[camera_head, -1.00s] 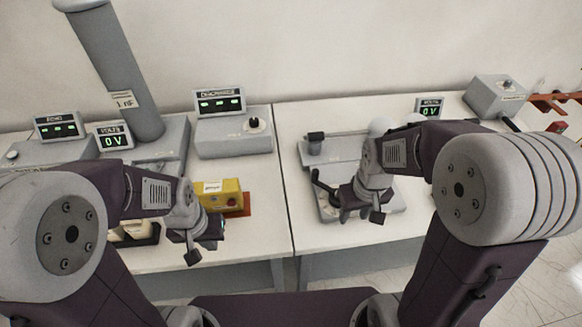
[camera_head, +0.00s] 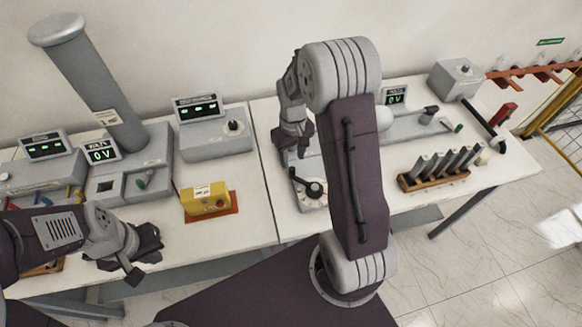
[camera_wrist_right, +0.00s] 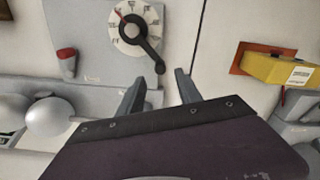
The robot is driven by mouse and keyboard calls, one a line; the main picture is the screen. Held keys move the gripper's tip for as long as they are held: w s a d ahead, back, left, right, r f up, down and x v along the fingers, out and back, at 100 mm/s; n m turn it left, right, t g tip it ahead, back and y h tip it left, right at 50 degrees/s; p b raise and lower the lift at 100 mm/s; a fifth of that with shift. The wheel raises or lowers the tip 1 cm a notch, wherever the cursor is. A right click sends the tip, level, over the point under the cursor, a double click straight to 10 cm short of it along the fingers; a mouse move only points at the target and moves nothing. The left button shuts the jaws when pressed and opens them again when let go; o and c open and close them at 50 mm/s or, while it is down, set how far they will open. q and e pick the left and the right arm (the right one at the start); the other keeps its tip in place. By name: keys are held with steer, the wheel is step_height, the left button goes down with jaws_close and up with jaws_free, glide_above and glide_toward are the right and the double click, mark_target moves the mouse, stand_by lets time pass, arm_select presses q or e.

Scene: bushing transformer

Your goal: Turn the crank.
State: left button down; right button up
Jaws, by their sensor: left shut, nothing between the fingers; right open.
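A black crank (camera_head: 313,187) sits on a white round dial on a grey base, at the front of the right table. In the right wrist view the crank arm (camera_wrist_right: 149,50) points from the dial centre towards my fingers. My right gripper (camera_head: 291,146) is open above the table, behind the crank in the head view. In the right wrist view its two fingers (camera_wrist_right: 160,90) are apart and empty, with the crank's knob just beyond the gap; no contact shows. My left gripper (camera_head: 146,262) is shut and empty, low over the left table's front edge.
A yellow box (camera_head: 206,199) on a red plate stands on the left table. A wooden rack (camera_head: 437,180) of grey cylinders is on the right table. A red-topped knob (camera_wrist_right: 66,55) is beside the dial. My right arm hides part of the right table.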

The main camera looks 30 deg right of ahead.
mark_target(292, 168)
step_height(292, 168, down, 8)
steer(key=shift+r+p, duration=0.25)
steer(key=shift+p, duration=0.35)
jaws_close()
steer(key=shift+w, duration=0.1)
stand_by(0.9)
